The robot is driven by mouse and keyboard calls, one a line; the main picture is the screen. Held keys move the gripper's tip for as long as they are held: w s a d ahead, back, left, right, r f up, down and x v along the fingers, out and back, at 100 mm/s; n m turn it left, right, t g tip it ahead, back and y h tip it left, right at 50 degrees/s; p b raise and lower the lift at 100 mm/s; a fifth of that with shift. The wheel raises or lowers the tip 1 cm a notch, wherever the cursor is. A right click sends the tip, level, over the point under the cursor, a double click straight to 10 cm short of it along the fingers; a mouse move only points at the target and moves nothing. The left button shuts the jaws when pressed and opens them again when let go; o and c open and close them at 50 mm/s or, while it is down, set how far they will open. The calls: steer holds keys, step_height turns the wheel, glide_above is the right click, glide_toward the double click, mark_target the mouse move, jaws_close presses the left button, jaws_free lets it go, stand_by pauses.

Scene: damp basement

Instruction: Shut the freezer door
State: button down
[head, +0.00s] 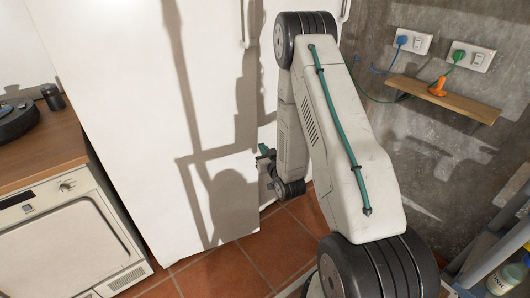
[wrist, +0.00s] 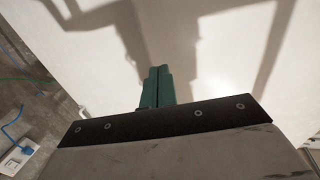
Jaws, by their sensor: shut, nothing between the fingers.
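The tall white appliance shows two upright fronts in the head view: a wide one (head: 135,90) on the left and a narrower strip (head: 270,100) on the right, partly behind my arm. Each has a slim handle near the top, one (head: 242,22) on the wide front and one (head: 345,9) at the right. I cannot tell from these views which front is the freezer door or how far it stands open. My gripper (head: 263,154) is low, by the line between the fronts. In the wrist view its green fingers (wrist: 157,85) are together and empty, facing a white surface (wrist: 225,60); contact is unclear.
A white dryer (head: 65,245) under a wooden counter (head: 40,150) stands at left. A wooden wall shelf (head: 440,100) and sockets (head: 415,42) with cables are at right. A grey rack (head: 495,245) stands at lower right. Tiled floor (head: 225,270) is bare in front.

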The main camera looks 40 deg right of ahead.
mark_target(251, 132)
steer(key=x, duration=0.9)
steer(key=shift+w, duration=0.2)
